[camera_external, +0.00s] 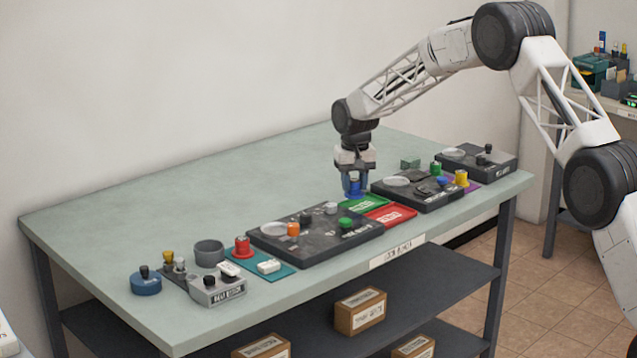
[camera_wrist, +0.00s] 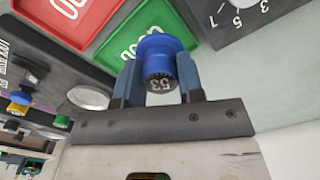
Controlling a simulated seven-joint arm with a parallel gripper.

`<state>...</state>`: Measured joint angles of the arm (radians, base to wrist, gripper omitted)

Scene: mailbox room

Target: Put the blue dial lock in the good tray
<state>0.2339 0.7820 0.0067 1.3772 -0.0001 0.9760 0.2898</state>
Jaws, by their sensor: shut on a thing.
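My gripper (camera_external: 354,182) points down at the back edge of the green tray (camera_external: 362,203), which I take as the good tray. In the wrist view my gripper (camera_wrist: 158,78) is shut on the blue dial lock (camera_wrist: 157,48), one finger on each side. The lock has a blue flanged end and a dark face marked 53. The green tray (camera_wrist: 128,22) is beside the lock in the wrist view, its white lettering partly visible. Whether the lock touches the tray or table is unclear. In the external view the fingers mostly hide the lock.
A red tray (camera_external: 391,215) adjoins the green one in front. Dark boards with knobs and dials stand on both sides, the left board (camera_external: 315,233) and the right board (camera_external: 418,190). The table (camera_external: 190,210) is clear behind.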

